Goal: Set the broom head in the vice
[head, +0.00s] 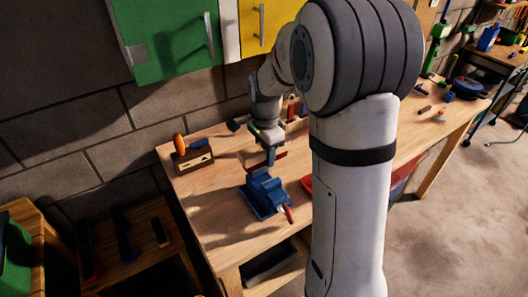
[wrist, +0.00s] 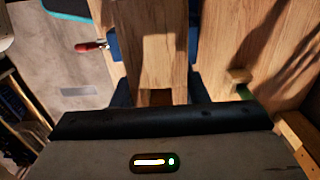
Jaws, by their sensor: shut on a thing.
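The blue vice (head: 264,193) stands on the wooden workbench, with a red handle at its front. My gripper (head: 270,153) is over the bench, just above and behind the vice in the head view. A reddish-brown bar, which looks like the broom head (head: 281,158), shows at its fingertips. In the wrist view a pale wooden piece, seemingly the broom head (wrist: 155,45), lies between my two dark fingers. It hides most of the vice; a blue strip of the vice (wrist: 114,45) and its red handle show at left. I cannot tell whether the broom head touches the jaws.
A small wooden block (head: 193,158) with an orange-handled tool stands at the bench's back left. A red tray (head: 306,184) is partly hidden behind my arm. Loose tools lie on the right of the bench. Green (head: 168,38) and yellow cupboards hang above. Bench top left of the vice is clear.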

